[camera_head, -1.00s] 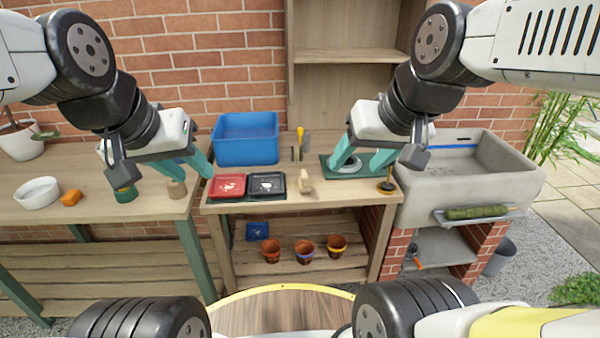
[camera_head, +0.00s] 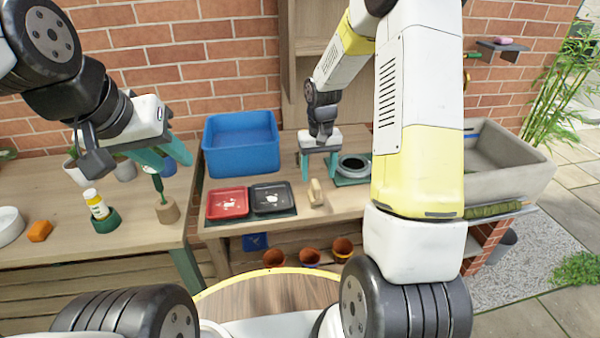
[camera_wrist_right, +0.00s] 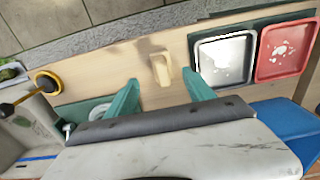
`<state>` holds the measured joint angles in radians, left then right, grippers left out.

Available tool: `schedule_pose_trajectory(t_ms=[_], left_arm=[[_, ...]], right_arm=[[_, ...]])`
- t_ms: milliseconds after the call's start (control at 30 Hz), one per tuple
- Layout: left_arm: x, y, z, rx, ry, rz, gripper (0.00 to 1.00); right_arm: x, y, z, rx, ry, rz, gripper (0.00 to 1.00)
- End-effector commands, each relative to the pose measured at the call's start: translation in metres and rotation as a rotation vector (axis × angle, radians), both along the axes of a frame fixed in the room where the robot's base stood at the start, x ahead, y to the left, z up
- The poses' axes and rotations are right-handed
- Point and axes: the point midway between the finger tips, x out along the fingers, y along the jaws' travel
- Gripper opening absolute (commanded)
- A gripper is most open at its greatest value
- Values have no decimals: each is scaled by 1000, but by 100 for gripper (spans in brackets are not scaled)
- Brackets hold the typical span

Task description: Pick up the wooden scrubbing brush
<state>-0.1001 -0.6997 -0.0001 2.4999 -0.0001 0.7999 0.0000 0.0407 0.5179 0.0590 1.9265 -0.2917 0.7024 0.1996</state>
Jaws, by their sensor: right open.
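The wooden scrubbing brush (camera_head: 316,192) is a small pale block lying on the bench, just right of the black tray. It also shows in the right wrist view (camera_wrist_right: 160,68), between and beyond the fingertips. My right gripper (camera_head: 319,170) is open and empty, pointing down just behind the brush in the head view. Its teal fingers stand apart with the brush roughly centred between them in the right wrist view (camera_wrist_right: 160,80); I see no contact. My left gripper (camera_head: 170,163) is open and empty above the left bench.
The red tray (camera_head: 228,203) and black tray (camera_head: 271,197) lie left of the brush. A blue bin (camera_head: 241,143) stands behind them. A grey ring-shaped dish (camera_head: 353,166) sits right of my right gripper. A stone sink (camera_head: 510,165) is further right. Bare bench surrounds the brush.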

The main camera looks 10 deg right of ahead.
Motion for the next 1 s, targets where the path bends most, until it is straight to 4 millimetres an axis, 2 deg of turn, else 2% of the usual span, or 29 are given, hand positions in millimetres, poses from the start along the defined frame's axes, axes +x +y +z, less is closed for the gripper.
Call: schedule_pose_trajectory(t_ms=[33,367,700,1000], left_arm=[[0,0,0,0,0,0,36],[0,0,0,0,0,0,36],[0,0,0,0,0,0,36],[0,0,0,0,0,0,36]], right_arm=[[2,0,-9,0,11,0,62],[3,0,-44,-3,21,1,62],[3,1,-90,-3,20,1,62],[3,1,-94,-3,18,1,62]])
